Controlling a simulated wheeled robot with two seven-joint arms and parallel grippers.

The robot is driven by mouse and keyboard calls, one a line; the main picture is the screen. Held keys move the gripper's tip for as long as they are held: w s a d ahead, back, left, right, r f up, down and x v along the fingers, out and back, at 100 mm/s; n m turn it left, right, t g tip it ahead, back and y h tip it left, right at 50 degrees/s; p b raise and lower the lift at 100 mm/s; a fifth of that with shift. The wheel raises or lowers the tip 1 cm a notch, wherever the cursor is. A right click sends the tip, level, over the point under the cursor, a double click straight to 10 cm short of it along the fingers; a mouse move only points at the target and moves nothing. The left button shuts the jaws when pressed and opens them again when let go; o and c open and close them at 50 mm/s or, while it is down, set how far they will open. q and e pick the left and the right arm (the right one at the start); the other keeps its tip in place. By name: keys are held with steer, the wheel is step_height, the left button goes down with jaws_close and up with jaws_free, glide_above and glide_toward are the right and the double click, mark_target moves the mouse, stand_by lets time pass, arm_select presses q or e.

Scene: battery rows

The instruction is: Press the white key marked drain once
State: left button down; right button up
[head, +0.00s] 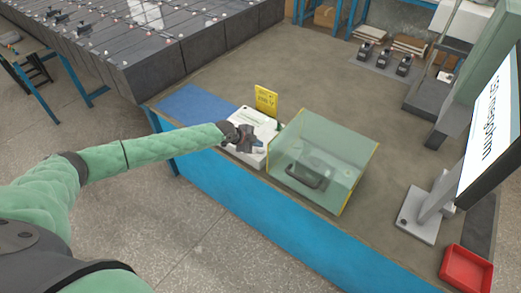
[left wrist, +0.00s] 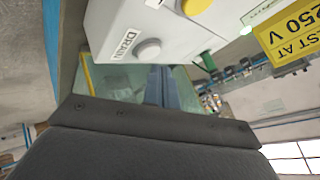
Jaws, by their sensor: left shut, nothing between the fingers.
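A white box (head: 259,121) stands on the bench beside a clear case, partly covered by my left gripper (head: 250,143) in the head view. In the left wrist view the white box (left wrist: 120,17) carries a label reading DRAIN (left wrist: 127,41), with a round whitish key (left wrist: 148,50) beside it. A yellow round key (left wrist: 195,6) is at the top edge. The shut, empty fingers of my left gripper (left wrist: 160,82) show just below the whitish key in the picture; I cannot tell whether they touch it. My right gripper is not in view.
The clear greenish case (head: 345,180) with a dark handle stands right of the box. A yellow sign (head: 266,99) stands behind it and a blue mat (head: 193,104) lies left. A monitor (head: 490,130) and red tray (head: 466,271) are at the right. The bench behind is largely clear.

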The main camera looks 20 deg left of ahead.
arm_select(q)
steer(key=shift+f+b, duration=0.4)
steer(key=shift+b, duration=0.1)
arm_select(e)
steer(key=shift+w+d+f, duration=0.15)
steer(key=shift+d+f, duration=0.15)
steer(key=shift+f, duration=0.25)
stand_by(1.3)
arm_select(q)
steer(key=shift+f, duration=0.15)
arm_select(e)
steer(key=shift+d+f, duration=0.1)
